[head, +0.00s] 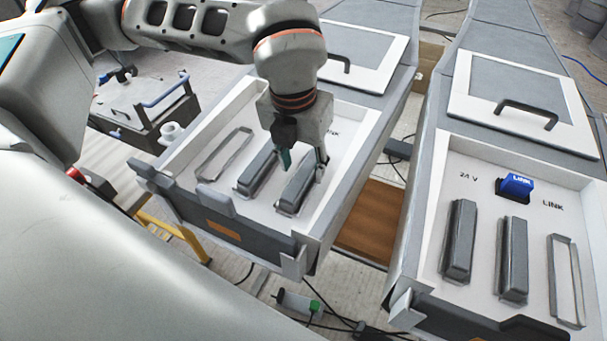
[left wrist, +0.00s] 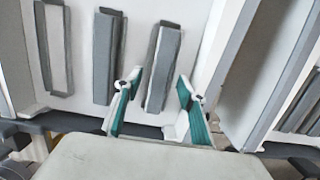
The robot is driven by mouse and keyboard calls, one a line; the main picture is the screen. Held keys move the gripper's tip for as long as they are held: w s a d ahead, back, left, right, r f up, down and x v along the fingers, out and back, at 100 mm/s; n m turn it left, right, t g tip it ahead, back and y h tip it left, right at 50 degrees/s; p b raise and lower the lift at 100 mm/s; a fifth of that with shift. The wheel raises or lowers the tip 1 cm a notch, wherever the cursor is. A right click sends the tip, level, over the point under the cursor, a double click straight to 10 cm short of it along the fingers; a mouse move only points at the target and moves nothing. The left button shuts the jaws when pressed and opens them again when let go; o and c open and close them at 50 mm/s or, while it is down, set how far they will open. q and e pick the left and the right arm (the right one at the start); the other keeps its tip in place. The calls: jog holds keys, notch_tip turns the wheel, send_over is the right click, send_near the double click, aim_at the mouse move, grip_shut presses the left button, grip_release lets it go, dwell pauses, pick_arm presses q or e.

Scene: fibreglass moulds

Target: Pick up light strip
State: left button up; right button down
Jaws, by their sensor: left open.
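Grey bar-shaped light strips lie in the white trays of two moulds. In the left mould, one strip (head: 296,186) is under my left gripper (head: 304,164), and another strip (head: 257,172) lies to its left. My left gripper points down and is open, its fingers on either side of the upper part of the nearer strip. In the left wrist view, that strip (left wrist: 164,68) shows between the teal-padded fingers (left wrist: 157,92), with the other strip (left wrist: 106,58) to the left. Whether the fingers touch the strip is not clear. My right gripper is out of view.
An empty slot frame (head: 221,155) is left of the strips. The right mould (head: 398,240) holds two more strips (head: 459,240) (head: 513,260), an empty slot (head: 566,278) and a blue connector (head: 516,186). The mould's raised walls surround the strips. A gap separates the moulds.

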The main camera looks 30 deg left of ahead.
pick_arm(q)
jog(key=shift+w+f, duration=0.1)
jog(key=shift+f, duration=0.8)
grip_shut()
